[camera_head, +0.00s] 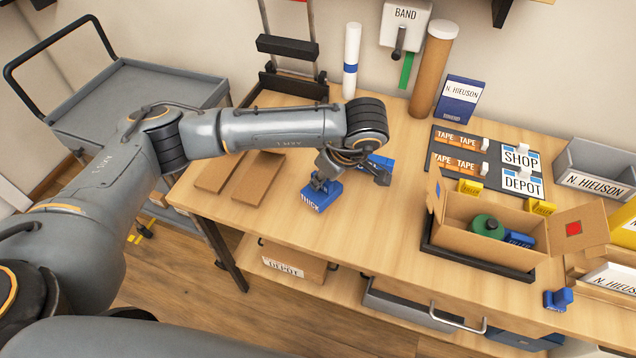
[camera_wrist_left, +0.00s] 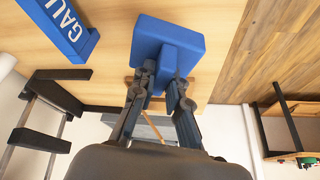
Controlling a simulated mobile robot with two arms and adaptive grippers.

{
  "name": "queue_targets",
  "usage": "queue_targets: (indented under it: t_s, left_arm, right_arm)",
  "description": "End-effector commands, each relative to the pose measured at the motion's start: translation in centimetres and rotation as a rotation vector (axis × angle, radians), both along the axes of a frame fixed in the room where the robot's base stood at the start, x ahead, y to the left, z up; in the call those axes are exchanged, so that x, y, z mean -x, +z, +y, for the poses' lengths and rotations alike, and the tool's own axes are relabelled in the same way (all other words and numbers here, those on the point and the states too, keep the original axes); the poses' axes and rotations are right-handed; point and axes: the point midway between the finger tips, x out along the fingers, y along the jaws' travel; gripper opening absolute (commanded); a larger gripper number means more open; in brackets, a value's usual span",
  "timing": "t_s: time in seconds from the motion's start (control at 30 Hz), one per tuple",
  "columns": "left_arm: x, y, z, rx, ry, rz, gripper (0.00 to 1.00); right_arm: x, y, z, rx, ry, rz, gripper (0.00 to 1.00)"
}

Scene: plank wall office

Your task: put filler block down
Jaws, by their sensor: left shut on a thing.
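The filler block, a blue block marked THICK (camera_head: 320,196), is at the front left of the wooden bench. My left gripper (camera_head: 322,181) is shut on its raised blue grip. In the left wrist view the block (camera_wrist_left: 170,38) sits between the fingertips (camera_wrist_left: 162,84), with its wide face beyond them. The block is at or just above the bench top; I cannot tell if it touches. My right gripper is not in view.
A blue gauge block (camera_wrist_left: 65,28) lies close by, partly behind my gripper in the head view. Brown flat boards (camera_head: 258,180) lie left of the block. An open carton (camera_head: 462,231) with a green item stands in a black tray at right. Bare bench lies in front.

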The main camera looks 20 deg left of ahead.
Motion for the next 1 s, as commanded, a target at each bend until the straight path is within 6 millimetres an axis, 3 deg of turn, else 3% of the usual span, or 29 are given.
queue_targets:
  t_s: [0.3,0.5,0.87,0.9,1.0]
  left_arm:
    - [-1.3,-2.6,1.6,0.000,0.001,0.003,0.00]
    - [-1.2,-5.1,1.4,0.002,-0.002,0.002,0.00]
    - [-1.3,-5.7,1.4,0.000,-0.003,-0.001,0.00]
    - [-1.3,-5.7,1.4,0.000,-0.003,-0.001,0.16]
    - [-1.3,-5.6,1.4,0.001,-0.003,-0.001,0.36]
  right_arm:
    - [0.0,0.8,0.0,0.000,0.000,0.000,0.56]
    - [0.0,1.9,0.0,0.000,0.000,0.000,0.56]
    - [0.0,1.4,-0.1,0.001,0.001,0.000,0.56]
    - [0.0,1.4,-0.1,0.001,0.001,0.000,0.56]
    - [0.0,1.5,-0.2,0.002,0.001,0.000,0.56]
